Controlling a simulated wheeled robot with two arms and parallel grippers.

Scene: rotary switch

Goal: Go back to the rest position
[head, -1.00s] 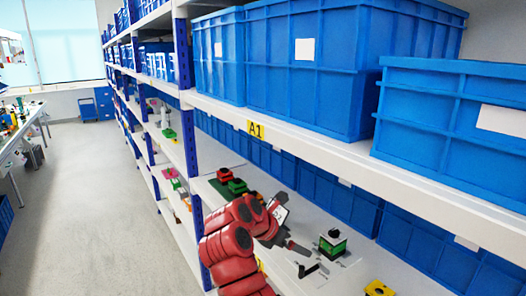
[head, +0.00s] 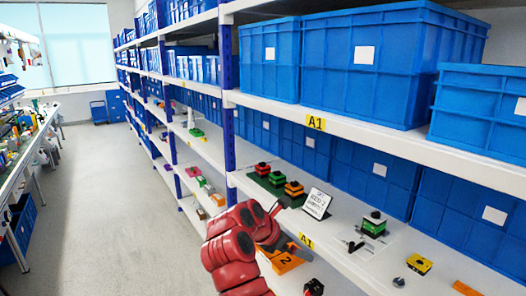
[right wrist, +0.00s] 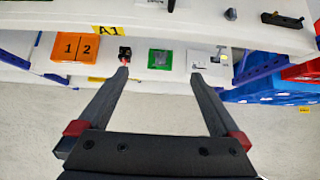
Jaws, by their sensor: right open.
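A small green and black switch box (head: 374,224) stands on the middle shelf, apart from my gripper. My red right arm rises from the bottom of the head view, and its dark gripper (head: 290,247) is in front of the shelf edge, partly hidden by the arm. In the right wrist view the two long black fingers of my right gripper (right wrist: 158,74) are spread wide with nothing between them. My left gripper is not in view.
The middle shelf (head: 345,240) also holds a white sign (head: 317,204), red, green and orange switches (head: 277,180) and a yellow box (head: 419,264). A lower shelf holds an orange board (right wrist: 75,48) and a green square (right wrist: 160,61). The aisle floor (head: 100,190) is clear.

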